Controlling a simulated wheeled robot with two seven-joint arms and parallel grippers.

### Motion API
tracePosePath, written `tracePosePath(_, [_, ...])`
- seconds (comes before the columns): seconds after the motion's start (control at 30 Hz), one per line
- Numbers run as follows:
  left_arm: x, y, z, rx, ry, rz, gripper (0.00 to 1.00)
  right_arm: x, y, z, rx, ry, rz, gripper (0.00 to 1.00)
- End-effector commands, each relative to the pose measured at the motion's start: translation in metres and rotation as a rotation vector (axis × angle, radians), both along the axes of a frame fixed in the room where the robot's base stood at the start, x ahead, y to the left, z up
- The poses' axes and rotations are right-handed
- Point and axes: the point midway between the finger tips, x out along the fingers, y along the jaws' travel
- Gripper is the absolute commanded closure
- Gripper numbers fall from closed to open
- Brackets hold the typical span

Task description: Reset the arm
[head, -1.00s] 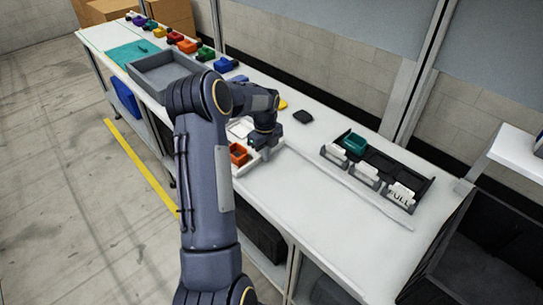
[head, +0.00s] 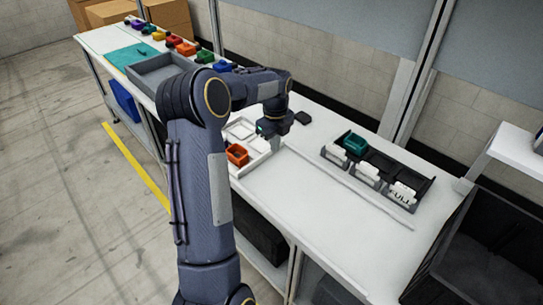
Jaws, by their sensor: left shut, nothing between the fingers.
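My left arm rises through the middle of the head view and bends over the white workbench (head: 310,205). Its left gripper (head: 268,131) points down at the right edge of a white compartment tray (head: 262,158). It is shut and empty; its fingertips are small and partly hidden in this view. An orange bin (head: 237,154) sits in a near compartment of the tray, to the left of and below the gripper, apart from it. My right gripper is not in view.
A black rack (head: 385,172) with white cards and a teal bin (head: 355,143) stands to the right. A grey tray (head: 163,74) and a row of coloured bins lie at the far left. The front right bench top is clear.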

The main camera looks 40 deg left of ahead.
Motion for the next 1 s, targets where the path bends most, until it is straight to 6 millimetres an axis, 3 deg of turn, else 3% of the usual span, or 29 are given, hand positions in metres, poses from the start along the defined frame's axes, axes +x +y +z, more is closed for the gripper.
tracePosePath(0.2, [0.0, 0.0, 0.026, 0.0, -0.001, -0.001, 1.0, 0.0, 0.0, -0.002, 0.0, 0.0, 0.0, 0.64])
tracePosePath(0.5, [0.0, -0.001, 0.031, -0.002, 0.0, 0.002, 1.0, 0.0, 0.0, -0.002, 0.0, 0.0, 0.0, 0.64])
tracePosePath(0.63, [-0.009, -0.015, 0.048, -0.008, -0.03, 0.077, 1.0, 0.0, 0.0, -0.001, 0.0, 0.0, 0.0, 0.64])
tracePosePath(0.77, [-0.039, -0.053, 0.083, -0.046, -0.1, 0.306, 1.0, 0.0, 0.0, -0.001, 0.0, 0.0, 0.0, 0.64])
tracePosePath(0.9, [-0.093, -0.107, 0.113, -0.15, -0.176, 0.658, 1.0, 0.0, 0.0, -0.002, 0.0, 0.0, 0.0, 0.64])
tracePosePath(1.0, [-0.136, -0.143, 0.121, -0.253, -0.202, 0.918, 1.0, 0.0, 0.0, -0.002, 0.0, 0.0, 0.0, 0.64])
